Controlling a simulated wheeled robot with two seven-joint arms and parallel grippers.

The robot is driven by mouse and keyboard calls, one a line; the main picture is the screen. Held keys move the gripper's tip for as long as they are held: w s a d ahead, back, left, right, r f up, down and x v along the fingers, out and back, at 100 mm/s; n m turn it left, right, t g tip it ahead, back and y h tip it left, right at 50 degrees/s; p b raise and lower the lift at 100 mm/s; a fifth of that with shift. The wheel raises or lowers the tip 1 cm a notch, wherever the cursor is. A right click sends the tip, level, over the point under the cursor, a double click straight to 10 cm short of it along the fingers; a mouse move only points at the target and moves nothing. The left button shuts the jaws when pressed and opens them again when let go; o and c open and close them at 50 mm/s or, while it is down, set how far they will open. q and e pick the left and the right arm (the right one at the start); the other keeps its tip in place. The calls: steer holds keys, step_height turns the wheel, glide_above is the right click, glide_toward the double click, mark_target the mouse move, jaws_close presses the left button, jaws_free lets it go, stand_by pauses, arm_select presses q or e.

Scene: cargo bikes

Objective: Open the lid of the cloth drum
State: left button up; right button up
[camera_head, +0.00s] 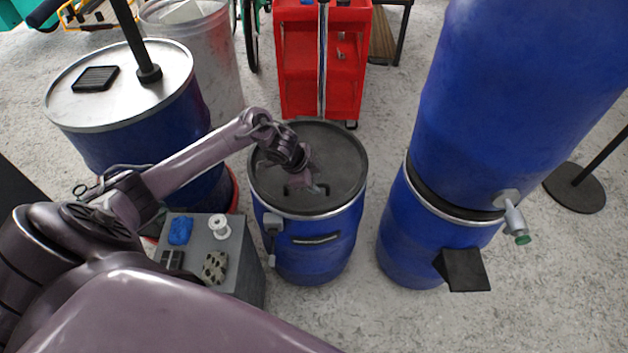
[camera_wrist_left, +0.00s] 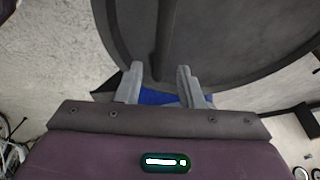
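The blue drum with a round dark lid (camera_head: 335,150) stands upright in the middle of the head view, and I take it for the cloth drum. The lid lies flat on top, and its rim looks seated. My left gripper (camera_head: 314,188) is over the front part of the lid. In the left wrist view, the gripper (camera_wrist_left: 160,76) has its two fingers apart, with no clear object held between them. The lid (camera_wrist_left: 230,40) fills the upper part there, with a dark ridge across it; blue shows between the fingers. Contact cannot be told. My right gripper is out of view.
A grey box (camera_head: 235,262) with small items stands at the drum's front left. A blue drum with a metal lid (camera_head: 125,85) is behind left. Stacked blue barrels with a tap (camera_head: 512,215) stand close right. A red cart (camera_head: 350,70) is behind.

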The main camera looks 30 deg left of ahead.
arm_select(q)
steer(key=shift+f, duration=0.2)
steer(key=shift+c, duration=0.4)
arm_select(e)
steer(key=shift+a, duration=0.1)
arm_select(q)
jaws_close()
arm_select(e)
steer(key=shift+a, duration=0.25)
arm_select(q)
steer(key=shift+w+r, duration=0.1)
steer(key=shift+r, duration=0.05)
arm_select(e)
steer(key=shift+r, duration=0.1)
